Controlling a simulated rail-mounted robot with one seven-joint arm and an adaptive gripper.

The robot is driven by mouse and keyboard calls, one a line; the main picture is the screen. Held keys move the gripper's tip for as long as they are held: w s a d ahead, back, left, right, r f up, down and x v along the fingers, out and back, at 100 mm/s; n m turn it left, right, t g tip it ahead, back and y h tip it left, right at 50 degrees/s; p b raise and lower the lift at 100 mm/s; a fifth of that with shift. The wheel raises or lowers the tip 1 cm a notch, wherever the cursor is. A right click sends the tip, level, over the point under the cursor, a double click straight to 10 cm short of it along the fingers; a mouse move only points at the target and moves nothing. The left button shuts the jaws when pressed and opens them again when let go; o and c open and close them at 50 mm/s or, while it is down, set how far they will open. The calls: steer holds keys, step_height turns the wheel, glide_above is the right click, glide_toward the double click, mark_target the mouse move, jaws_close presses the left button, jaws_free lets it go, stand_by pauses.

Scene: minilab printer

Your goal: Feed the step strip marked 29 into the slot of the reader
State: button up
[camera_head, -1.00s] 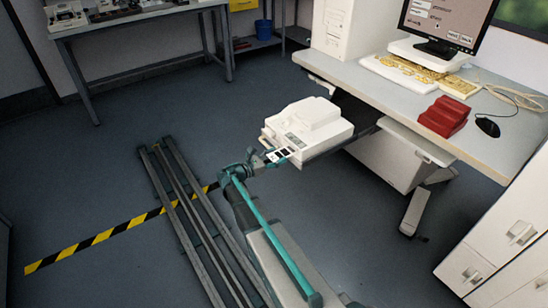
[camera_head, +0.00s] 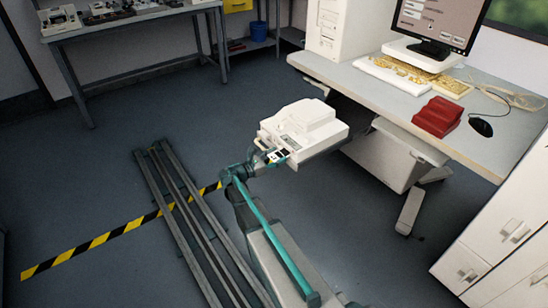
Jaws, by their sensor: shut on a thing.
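The reader (camera_head: 308,122) is a white box-shaped device on a pull-out shelf at the left end of the desk. My gripper (camera_head: 268,158) is at its front left side, shut on a small strip with dark and white patches (camera_head: 277,155). The strip lies against or just in front of the reader's front edge. I cannot tell whether its end is inside the slot. The slot itself and the number on the strip are too small to make out.
White drawers (camera_head: 500,232) stand at the right. A bench (camera_head: 130,18) is at the back left. Open floor lies left of the reader.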

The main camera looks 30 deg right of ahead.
steer(key=shift+d, duration=0.6)
steer(key=o, duration=0.8)
steer(key=shift+o, duration=0.2)
steer(key=shift+o, duration=0.8)
steer(key=shift+a, duration=0.1)
steer(key=a+p, duration=0.1)
steer(key=a, duration=0.5)
steer(key=shift+s+a+p, duration=0.25)
steer(key=shift+a+p, duration=0.15)
